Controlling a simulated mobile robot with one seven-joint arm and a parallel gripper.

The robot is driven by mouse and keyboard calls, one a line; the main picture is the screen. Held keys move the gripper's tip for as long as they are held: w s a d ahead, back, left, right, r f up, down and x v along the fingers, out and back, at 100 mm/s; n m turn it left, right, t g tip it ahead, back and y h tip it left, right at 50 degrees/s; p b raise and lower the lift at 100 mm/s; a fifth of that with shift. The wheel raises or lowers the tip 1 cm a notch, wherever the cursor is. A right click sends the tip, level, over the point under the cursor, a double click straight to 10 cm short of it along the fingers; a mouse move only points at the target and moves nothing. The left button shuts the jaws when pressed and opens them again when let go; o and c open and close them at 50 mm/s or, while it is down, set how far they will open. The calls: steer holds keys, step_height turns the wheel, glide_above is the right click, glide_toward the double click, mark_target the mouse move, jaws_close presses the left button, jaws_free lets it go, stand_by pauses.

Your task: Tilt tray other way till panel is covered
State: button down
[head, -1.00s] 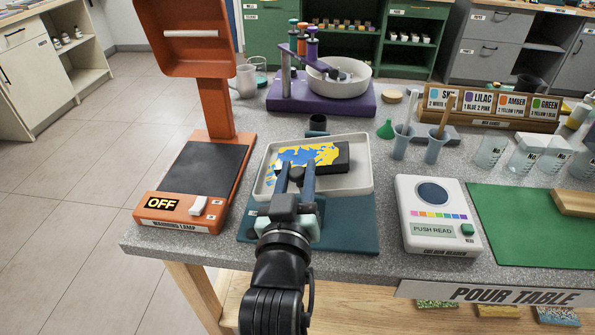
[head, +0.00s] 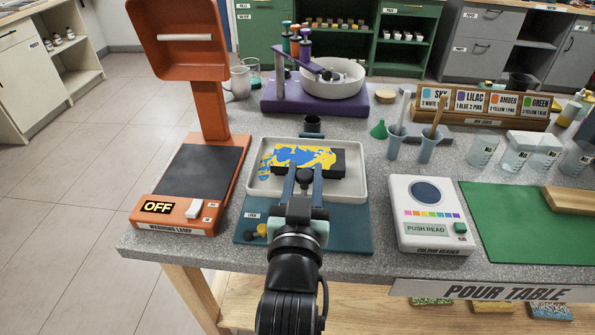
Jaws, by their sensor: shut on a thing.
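The white tray (head: 258,188) stands over a teal base (head: 352,232) at the table's front. In it is a dark block-like panel (head: 339,166), its top mostly covered with yellow and blue paint (head: 300,157). Dark surface still shows at its right end, and paint edges look ragged at the left. My gripper (head: 303,177) is at the tray's front edge, its fingers shut on a dark knob (head: 304,181) there. The tray looks near level, perhaps slightly lower at the right. My gripper hides the tray's front middle.
An orange warming lamp (head: 172,208), reading OFF, stands close at left. A colour reader (head: 427,190) is close at right, with a green mat (head: 520,215) beyond. Cups with sticks (head: 428,148) are at back right.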

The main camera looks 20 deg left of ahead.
steer(key=shift+w+d+f+m+p, duration=0.15)
steer(key=shift+w+d+m+p, duration=0.1)
steer(key=shift+d+m, duration=0.65)
steer(key=shift+w+d+f+m+p, duration=0.2)
steer(key=shift+d+m, duration=0.4)
steer(key=shift+m, duration=0.5)
steer(key=c, duration=0.6)
jaws_free()
steer(key=shift+o, duration=0.2)
steer(key=v, duration=1.3)
steer(key=shift+b, duration=0.45)
steer(key=shift+r, duration=0.1)
